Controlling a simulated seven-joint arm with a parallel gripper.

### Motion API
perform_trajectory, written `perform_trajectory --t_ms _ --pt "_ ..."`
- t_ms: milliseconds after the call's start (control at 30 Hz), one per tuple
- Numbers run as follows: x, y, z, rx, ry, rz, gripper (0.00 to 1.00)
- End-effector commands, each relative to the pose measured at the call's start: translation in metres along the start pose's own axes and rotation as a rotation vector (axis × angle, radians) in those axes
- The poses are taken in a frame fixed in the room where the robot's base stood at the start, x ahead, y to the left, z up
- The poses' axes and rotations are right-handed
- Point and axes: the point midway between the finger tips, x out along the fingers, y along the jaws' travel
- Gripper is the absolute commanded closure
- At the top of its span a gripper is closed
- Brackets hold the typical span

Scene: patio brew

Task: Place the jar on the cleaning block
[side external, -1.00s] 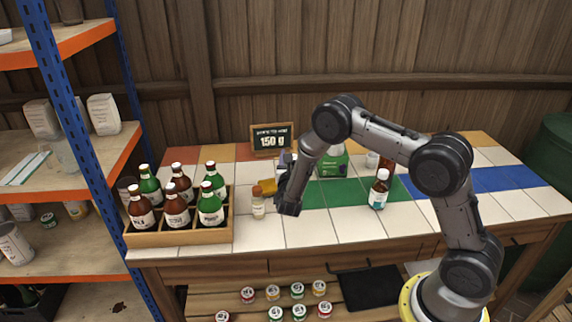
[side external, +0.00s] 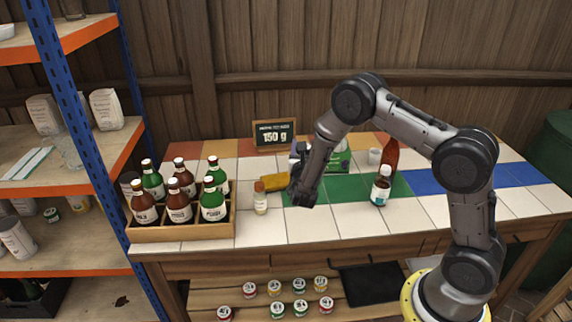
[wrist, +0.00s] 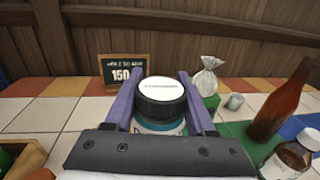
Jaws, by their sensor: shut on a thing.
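My gripper (wrist: 160,82) is shut on a jar (wrist: 161,110) with a black lid and a white top, its purple fingers on either side. The jar appears roughly upright; its lower part is hidden by the gripper body. In the side view, my gripper (side external: 298,157) is over the table's middle, with the jar mostly hidden behind the wrist. A yellow-orange block (side external: 271,184), which looks like the cleaning block, lies on the tiles to the left of the wrist. Its right end is partly covered by my arm. I cannot tell the jar's height above the table.
A chalkboard sign (side external: 274,135) stands behind. At right are a white-capped brown bottle (side external: 381,188), a taller brown bottle (side external: 391,157) and a small cup (side external: 375,156). Front tiles are clear.

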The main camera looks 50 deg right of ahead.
Motion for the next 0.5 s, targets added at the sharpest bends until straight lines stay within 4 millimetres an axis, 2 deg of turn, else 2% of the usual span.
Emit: perform_trajectory --t_ms 33,233,500 --pt "0.011 0.006 -0.006 0.001 -0.003 -0.003 1.00" --pt "0.048 0.029 -0.025 0.000 -0.001 -0.002 1.00" --pt "0.075 0.047 -0.065 -0.001 -0.001 0.000 1.00"
